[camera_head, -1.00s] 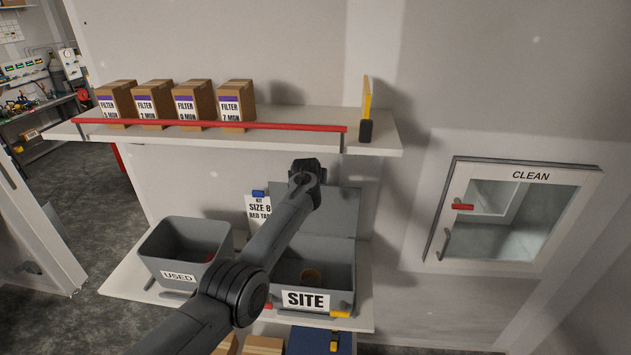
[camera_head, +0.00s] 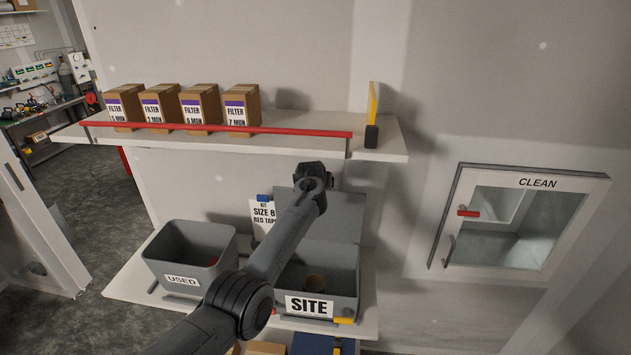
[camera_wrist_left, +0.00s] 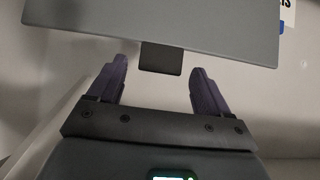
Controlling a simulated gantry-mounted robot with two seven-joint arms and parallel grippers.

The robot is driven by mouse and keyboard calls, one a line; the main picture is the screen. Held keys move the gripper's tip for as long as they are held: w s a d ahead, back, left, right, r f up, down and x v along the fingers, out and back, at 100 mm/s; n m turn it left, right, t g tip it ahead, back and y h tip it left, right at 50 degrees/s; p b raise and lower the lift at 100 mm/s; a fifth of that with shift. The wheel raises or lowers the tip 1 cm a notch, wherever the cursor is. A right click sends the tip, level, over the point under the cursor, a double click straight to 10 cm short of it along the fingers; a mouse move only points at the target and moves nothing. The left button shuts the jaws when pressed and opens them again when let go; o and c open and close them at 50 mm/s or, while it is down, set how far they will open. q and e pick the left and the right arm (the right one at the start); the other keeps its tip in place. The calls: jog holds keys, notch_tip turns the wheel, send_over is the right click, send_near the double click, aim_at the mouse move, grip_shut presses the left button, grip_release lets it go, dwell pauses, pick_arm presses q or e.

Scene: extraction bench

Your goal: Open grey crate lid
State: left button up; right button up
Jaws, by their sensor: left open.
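The grey crate labelled SITE (camera_head: 345,288) stands on the lower shelf, and its inside shows. Its grey lid (camera_head: 345,218) stands raised at the crate's back, in front of the wall. In the left wrist view the lid (camera_wrist_left: 150,22) fills the top, with a dark tab (camera_wrist_left: 161,58) at its edge. My left gripper (camera_wrist_left: 158,68) is open, its two fingers on either side of the tab with gaps showing. In the head view my left gripper (camera_head: 316,172) is at the raised lid's upper edge; my forearm hides part of crate and lid. My right gripper is not in view.
A grey USED bin (camera_head: 165,262) stands left of the crate. Above, a shelf (camera_head: 385,146) with a red rail (camera_head: 215,128) holds several filter boxes (camera_head: 200,107). A CLEAN cabinet (camera_head: 530,225) is at right.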

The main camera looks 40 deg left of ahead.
pick_arm(q)
jog(key=b+v, duration=0.1)
jog(key=v, duration=0.8)
jog(key=shift+s+d+r+b, duration=0.25)
jog(key=shift+b, duration=0.15)
